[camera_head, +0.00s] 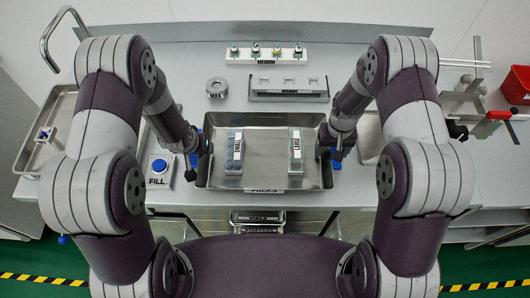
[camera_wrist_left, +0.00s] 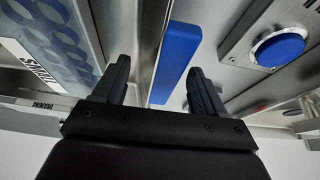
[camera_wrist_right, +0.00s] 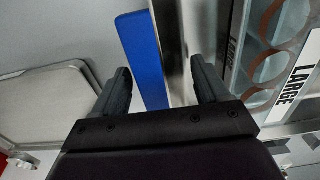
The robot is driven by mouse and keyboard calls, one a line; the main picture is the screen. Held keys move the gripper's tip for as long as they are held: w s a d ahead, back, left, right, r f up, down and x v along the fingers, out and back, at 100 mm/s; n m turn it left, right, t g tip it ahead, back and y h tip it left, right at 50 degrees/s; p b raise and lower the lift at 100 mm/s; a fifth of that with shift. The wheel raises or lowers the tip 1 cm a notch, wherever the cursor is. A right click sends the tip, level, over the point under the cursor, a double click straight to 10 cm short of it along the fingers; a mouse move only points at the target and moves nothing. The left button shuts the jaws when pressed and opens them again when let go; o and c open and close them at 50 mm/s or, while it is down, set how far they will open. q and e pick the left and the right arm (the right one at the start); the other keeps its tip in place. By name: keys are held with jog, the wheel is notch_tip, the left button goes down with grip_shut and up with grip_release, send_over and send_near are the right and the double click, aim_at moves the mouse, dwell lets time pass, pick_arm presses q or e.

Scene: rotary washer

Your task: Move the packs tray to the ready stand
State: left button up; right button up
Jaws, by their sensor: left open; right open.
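The packs tray (camera_head: 262,122), a shallow metal tray with a PACKS label on its front, lies on the counter at the middle of the head view. It holds a pack labelled SMALL (camera_head: 234,152) and one labelled LARGE (camera_head: 296,152). A blue handle shows on its left side (camera_wrist_left: 175,60) and another on its right (camera_wrist_right: 142,58). My left gripper (camera_head: 197,146) is open at the left handle, and my right gripper (camera_head: 333,150) is open at the right handle. In each wrist view the handle appears between the fingers; contact cannot be told. I cannot identify the ready stand.
A FILL button box (camera_head: 158,170) stands left of the tray. Behind it are a round metal part (camera_head: 216,88), a white block with several knobs (camera_head: 266,55) and a metal rack (camera_head: 288,86). A second metal tray (camera_head: 32,158) is at far left, a red bin (camera_head: 517,85) at far right.

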pick_arm(q)
jog(key=shift+w+f, duration=0.1)
jog(key=shift+f, duration=0.2)
pick_arm(e)
jog(key=shift+f, duration=0.3)
pick_arm(q)
grip_shut()
pick_arm(e)
grip_shut()
pick_arm(q)
jog(key=shift+r, duration=0.1)
pick_arm(e)
jog(key=shift+r, duration=0.1)
